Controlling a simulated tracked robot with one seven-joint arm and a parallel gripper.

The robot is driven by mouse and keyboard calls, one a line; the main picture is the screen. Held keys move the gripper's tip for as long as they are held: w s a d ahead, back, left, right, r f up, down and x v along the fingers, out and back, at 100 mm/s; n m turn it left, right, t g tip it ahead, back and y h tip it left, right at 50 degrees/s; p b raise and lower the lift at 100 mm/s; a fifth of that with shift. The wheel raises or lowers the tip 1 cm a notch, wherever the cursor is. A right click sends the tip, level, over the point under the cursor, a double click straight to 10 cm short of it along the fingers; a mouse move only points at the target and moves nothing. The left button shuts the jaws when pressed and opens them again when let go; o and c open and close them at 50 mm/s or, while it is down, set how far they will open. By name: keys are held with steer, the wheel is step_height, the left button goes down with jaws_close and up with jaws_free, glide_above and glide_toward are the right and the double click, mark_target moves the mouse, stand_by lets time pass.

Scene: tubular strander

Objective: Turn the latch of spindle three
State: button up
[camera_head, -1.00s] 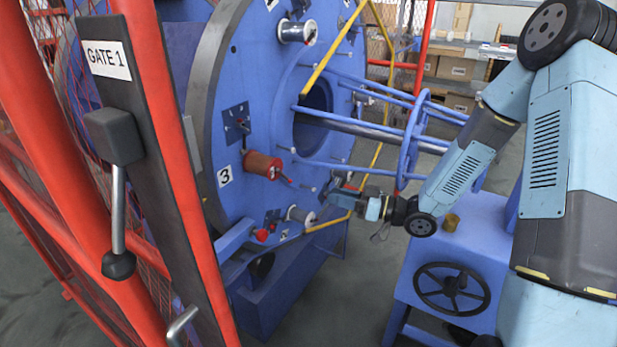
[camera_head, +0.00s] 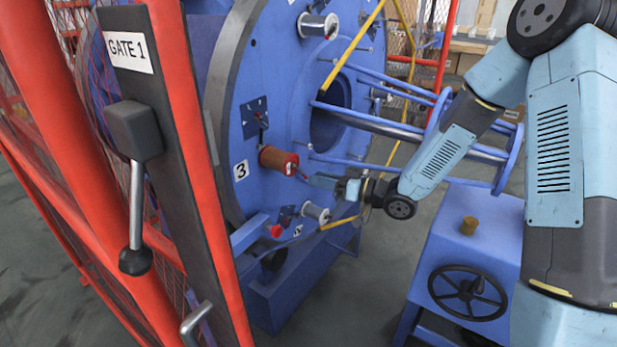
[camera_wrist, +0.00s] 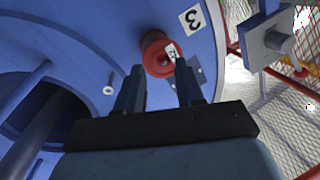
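Spindle three carries a copper-red spool (camera_head: 278,160) beside the "3" label (camera_head: 241,171) on the blue disc. Its small latch (camera_head: 302,175) sits at the spool's outer end, just ahead of my gripper (camera_head: 318,181). In the wrist view the red spool flange (camera_wrist: 152,58) shows end-on, with the latch and its pale tag (camera_wrist: 171,53) near its middle. My gripper (camera_wrist: 158,85) is open, its two fingers apart with nothing between them. The spool end lies just beyond the fingertips. I cannot tell whether a finger touches the latch.
A dial plate (camera_head: 256,117) with a pointer is above the spool. Another silver spool (camera_head: 315,213) is below, and one (camera_head: 318,26) above. Blue guide bars (camera_head: 375,122) stand out from the disc at right. A handwheel stand (camera_head: 468,290) and the red gate frame (camera_head: 195,150) flank the disc.

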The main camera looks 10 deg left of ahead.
mark_target(300, 172)
steer(key=shift+w+a, duration=0.2)
steer(key=shift+a, duration=0.75)
steer(key=shift+w+a, duration=0.15)
steer(key=shift+a, duration=0.75)
jaws_close()
steer(key=shift+d, duration=0.1)
